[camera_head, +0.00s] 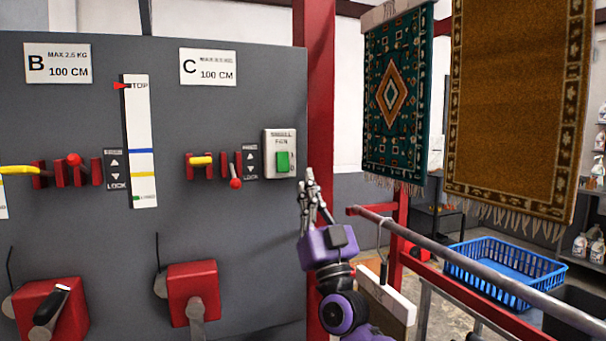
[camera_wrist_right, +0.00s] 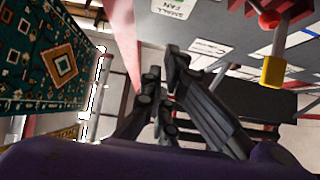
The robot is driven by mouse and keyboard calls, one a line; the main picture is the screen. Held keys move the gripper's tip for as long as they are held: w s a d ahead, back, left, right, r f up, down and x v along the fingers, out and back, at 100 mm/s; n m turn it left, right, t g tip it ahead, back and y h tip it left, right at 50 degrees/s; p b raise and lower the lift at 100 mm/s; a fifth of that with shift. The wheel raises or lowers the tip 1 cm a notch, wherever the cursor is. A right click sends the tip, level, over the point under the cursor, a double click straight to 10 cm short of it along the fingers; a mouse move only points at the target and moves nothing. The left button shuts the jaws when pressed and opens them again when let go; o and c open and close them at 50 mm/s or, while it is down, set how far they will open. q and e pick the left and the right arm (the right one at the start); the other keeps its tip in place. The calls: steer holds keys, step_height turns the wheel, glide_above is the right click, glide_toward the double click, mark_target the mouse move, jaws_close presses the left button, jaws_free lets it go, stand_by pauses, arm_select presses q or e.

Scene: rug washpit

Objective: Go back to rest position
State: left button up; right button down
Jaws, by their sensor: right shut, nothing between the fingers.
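My right gripper (camera_head: 309,178) points upward in the middle of the head view, its fingers shut with nothing between them. It is in front of the red post (camera_head: 319,80), just right of the grey panel's edge and a little below the green fan switch (camera_head: 282,161). I cannot tell whether it touches the post. In the right wrist view the dark fingers (camera_wrist_right: 165,95) show in the middle, with the panel at the right and the teal rug (camera_wrist_right: 45,60) at the left. My left gripper is not in view.
The grey panel (camera_head: 90,225) fills the left with levers and red boxes (camera_head: 194,285). A teal rug (camera_head: 393,95) and a brown rug (camera_head: 512,100) hang at the right. A metal rail (camera_head: 470,262) runs beside my right arm. A blue basket (camera_head: 505,268) stands beyond it.

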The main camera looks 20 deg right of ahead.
steer(key=shift+s+f, duration=0.2)
steer(key=shift+s, duration=0.3)
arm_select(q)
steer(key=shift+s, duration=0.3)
arm_select(e)
steer(key=shift+a, duration=0.1)
